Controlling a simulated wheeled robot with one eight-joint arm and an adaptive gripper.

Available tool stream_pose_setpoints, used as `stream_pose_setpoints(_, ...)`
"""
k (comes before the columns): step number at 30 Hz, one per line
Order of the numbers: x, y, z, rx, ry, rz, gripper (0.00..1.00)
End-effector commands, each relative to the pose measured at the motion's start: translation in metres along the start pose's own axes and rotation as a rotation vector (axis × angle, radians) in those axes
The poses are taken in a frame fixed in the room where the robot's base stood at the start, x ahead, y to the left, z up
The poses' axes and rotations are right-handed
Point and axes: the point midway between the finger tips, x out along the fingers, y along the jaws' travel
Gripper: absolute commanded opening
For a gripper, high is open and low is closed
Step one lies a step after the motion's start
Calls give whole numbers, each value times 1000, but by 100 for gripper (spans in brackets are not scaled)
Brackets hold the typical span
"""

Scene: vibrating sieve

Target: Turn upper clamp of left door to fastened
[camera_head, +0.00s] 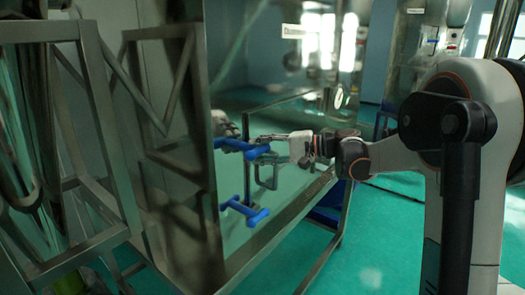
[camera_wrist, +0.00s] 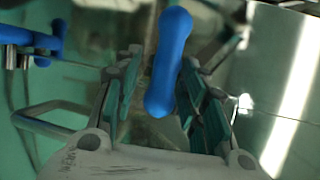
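The upper clamp (camera_head: 256,152) of the door is a blue handle on the reflective metal door front in the head view. In the wrist view the upper clamp (camera_wrist: 170,65) stands lengthwise between the two fingers. My gripper (camera_head: 266,137) reaches in from the right, its tips at the blue handle. In the wrist view my gripper (camera_wrist: 160,58) is open, with a finger on each side of the handle and gaps visible. The lower clamp (camera_head: 244,210) is a similar blue piece below; the blue piece at the left of the wrist view (camera_wrist: 30,38) appears to be it.
A metal pull handle (camera_head: 266,174) sits just below my gripper; it also shows in the wrist view (camera_wrist: 45,118). A metal frame (camera_head: 100,110) stands at the left. The green floor (camera_head: 385,235) is open at the lower right.

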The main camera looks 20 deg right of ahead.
Motion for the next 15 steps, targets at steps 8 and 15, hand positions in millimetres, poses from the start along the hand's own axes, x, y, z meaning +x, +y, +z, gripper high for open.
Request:
stream_pose_setpoints(8,-11,-1,0,0,2,-2,39)
stream_pose_setpoints(15,-56,0,-1,1,3,-2,39)
